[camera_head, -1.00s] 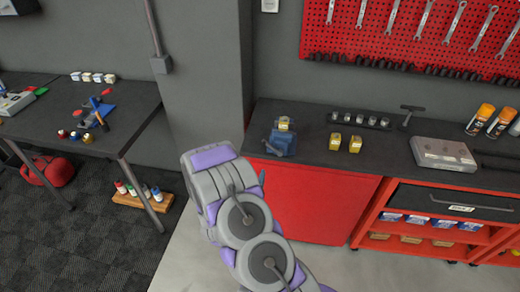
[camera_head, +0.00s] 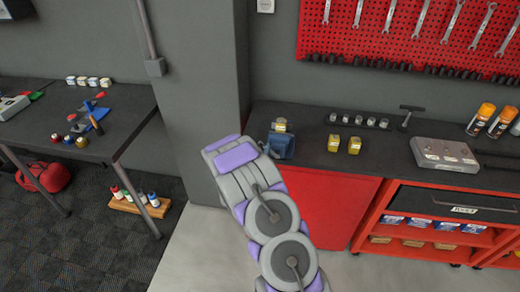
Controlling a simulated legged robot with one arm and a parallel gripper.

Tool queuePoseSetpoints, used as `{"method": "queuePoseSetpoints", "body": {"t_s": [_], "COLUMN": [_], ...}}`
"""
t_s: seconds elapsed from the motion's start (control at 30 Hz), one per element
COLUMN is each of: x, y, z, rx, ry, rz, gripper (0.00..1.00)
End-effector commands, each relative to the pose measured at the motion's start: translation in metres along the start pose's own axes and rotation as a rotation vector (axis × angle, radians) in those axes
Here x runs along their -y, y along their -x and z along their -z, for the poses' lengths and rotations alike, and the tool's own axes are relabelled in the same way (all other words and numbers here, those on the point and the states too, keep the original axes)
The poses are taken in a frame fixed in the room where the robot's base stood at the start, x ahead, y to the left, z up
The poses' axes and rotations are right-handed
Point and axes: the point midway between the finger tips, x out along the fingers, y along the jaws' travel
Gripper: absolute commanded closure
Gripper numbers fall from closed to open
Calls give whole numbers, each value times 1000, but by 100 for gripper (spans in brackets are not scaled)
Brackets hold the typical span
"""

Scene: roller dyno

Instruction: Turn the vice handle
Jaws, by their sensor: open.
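A small blue vice (camera_head: 281,145) stands at the left front of the dark workbench. A yellow block (camera_head: 280,125) shows at its top. The vice handle is hidden or too small to make out from here. My gripper (camera_head: 228,148), at the end of my grey and purple arm, is open and just left of the vice in the picture. My arm covers the bench's left front corner. Whether the gripper touches the vice or its handle cannot be told.
Two yellow blocks (camera_head: 344,144) and a row of small metal pieces (camera_head: 358,120) lie right of the vice. A grey case (camera_head: 443,154) sits farther right. A grey pillar (camera_head: 200,90) stands left of the bench. A second table (camera_head: 125,110) is at left.

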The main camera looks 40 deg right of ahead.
Motion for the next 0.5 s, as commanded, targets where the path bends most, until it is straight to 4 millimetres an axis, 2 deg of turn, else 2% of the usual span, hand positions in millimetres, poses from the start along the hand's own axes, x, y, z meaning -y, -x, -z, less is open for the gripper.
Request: {"method": "queuePoseSetpoints", "body": {"t_s": [0.13,0.4,0.5], "x": [0,1,1], "y": [-7,-7,-8], "z": [0,0,0], "rx": [0,0,1], "ry": [-1,0,-1], "rz": [0,1,1], "gripper": [48,48,56]}}
